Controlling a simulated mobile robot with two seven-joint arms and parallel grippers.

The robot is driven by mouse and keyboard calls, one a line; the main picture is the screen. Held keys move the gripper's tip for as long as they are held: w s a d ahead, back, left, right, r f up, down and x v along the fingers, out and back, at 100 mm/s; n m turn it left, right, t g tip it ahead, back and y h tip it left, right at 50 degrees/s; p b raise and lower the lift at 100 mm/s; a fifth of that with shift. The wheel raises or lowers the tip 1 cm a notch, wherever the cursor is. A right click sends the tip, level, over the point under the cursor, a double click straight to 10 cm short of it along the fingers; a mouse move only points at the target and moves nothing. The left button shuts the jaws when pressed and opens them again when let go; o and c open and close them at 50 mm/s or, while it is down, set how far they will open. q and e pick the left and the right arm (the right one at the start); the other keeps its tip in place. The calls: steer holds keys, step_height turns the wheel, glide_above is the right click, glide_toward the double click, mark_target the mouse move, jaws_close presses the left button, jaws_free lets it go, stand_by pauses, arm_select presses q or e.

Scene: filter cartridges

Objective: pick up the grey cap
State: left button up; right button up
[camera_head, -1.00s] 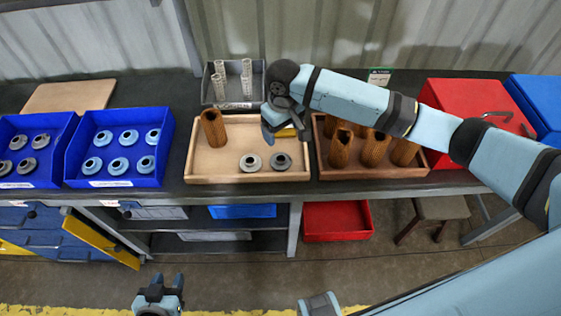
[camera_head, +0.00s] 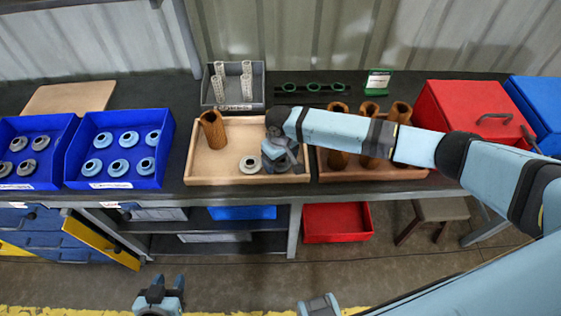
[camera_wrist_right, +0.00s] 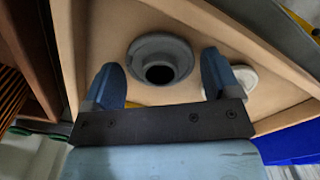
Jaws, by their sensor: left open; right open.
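The grey cap (camera_wrist_right: 160,52), a flanged ring with a dark centre hole, lies on the wooden tray's floor in the right wrist view. My right gripper (camera_wrist_right: 161,70) is open, with one finger on either side of the cap and nothing gripped. In the head view my right gripper (camera_head: 281,164) is over the right part of the tray and mostly hides that cap. A paler cap (camera_head: 250,164) lies just left of it; it shows partly behind a finger in the wrist view (camera_wrist_right: 243,80). My left gripper (camera_head: 166,285) is open and empty at the bottom, away from the bench.
The wooden tray (camera_head: 219,180) also holds a brown cartridge (camera_head: 212,130). A second tray (camera_head: 375,176) with brown cartridges stands right of it. Blue bins (camera_head: 113,184) of caps are at left, a grey bin (camera_head: 232,106) behind, and a red box (camera_head: 470,112) at right.

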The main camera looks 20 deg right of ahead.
steer(key=c, duration=0.7)
steer(key=shift+r, duration=0.1)
